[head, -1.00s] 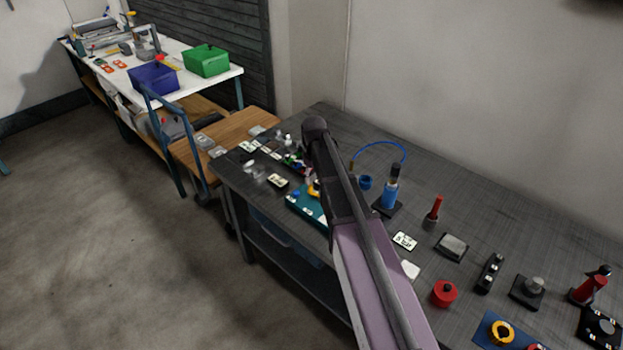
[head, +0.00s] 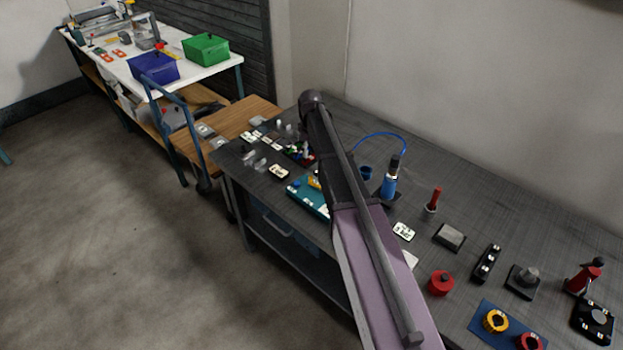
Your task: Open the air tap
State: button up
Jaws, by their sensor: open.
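I cannot tell for certain which thing is the air tap. A blue upright cylinder with a black top (head: 390,186) stands on a dark base on the grey bench (head: 470,200). A thin blue hose (head: 381,134) arcs behind it, beside a small blue cup (head: 365,173). A teal board (head: 304,196) with a yellow part (head: 314,183) on it lies left of my arm, partly hidden by it. My arm crosses the view from the bottom to the bench's far left part. My gripper does not show; the arm's links may hide it.
Right of my arm stand a red-handled tool (head: 433,199), a grey block (head: 449,237), a red pot (head: 440,283) and a red lever device (head: 585,276). Small clutter lies at the bench's left end. A wooden cart (head: 240,118) adjoins it. The floor at left is clear.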

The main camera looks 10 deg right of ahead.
aim_at(310, 177)
jog(key=shift+f+b, duration=6.45)
jog(key=shift+f, duration=0.2)
